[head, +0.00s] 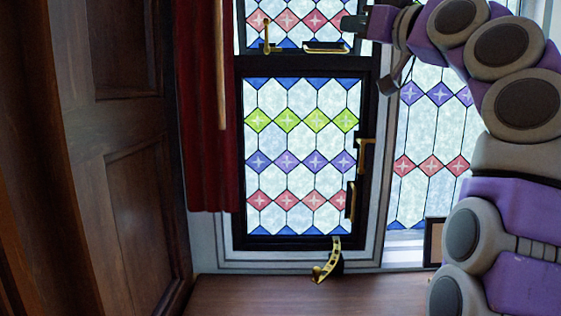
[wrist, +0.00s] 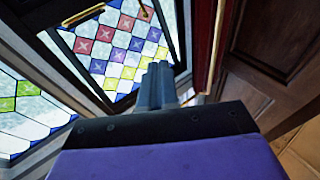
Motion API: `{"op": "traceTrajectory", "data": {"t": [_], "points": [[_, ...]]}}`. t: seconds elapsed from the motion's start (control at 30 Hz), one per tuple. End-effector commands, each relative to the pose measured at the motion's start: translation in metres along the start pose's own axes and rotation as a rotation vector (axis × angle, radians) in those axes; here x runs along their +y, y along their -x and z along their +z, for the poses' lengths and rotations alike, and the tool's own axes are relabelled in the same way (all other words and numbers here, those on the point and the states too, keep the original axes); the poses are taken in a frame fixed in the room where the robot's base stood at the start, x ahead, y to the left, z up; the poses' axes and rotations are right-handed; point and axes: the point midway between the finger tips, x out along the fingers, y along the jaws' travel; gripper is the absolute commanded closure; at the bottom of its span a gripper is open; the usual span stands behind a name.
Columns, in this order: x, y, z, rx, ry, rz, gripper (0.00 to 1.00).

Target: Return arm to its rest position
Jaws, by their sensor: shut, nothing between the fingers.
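My arm, purple and grey, rises along the right side of the head view and bends over to the left at the top. My gripper (head: 350,23) is at its end, in front of the upper part of the stained-glass window. In the wrist view my gripper (wrist: 158,72) points toward the coloured panes, with its fingers together and nothing between them. The stained-glass window (head: 302,150) has a dark frame and coloured diamonds. It also shows in the wrist view (wrist: 120,45).
A brass stay (head: 327,262) sits at the window's bottom, and a brass handle (head: 364,155) is on its right side. A red curtain (head: 208,130) hangs left of the window, beside brown wood panelling (head: 120,150). A wooden surface (head: 300,296) lies below. A small dark-framed object (head: 434,242) stands by my arm.

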Motion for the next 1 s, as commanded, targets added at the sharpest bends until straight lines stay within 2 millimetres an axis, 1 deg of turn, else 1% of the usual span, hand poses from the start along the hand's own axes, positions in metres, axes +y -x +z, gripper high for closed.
{"op": "traceTrajectory", "data": {"t": [0.03,0.23,0.37,0.47,0.57,0.67,0.7,0.77,0.8,0.87,1.0], "points": [[0.001,-0.003,0.006,-0.016,-0.012,0.0,1.0],[0.004,-0.007,0.027,-0.077,-0.058,0.007,1.0],[0.002,-0.008,0.042,-0.126,-0.092,0.012,1.0],[0.0,-0.012,0.062,-0.18,-0.126,0.019,1.0],[-0.002,-0.014,0.089,-0.25,-0.167,0.026,1.0],[-0.009,-0.012,0.124,-0.343,-0.214,0.037,1.0],[-0.013,-0.01,0.141,-0.386,-0.234,0.042,1.0],[-0.02,-0.005,0.165,-0.449,-0.261,0.052,1.0],[-0.024,-0.001,0.184,-0.496,-0.28,0.06,1.0],[-0.03,0.007,0.21,-0.563,-0.303,0.071,1.0],[-0.048,0.032,0.272,-0.72,-0.35,0.102,1.0]]}}
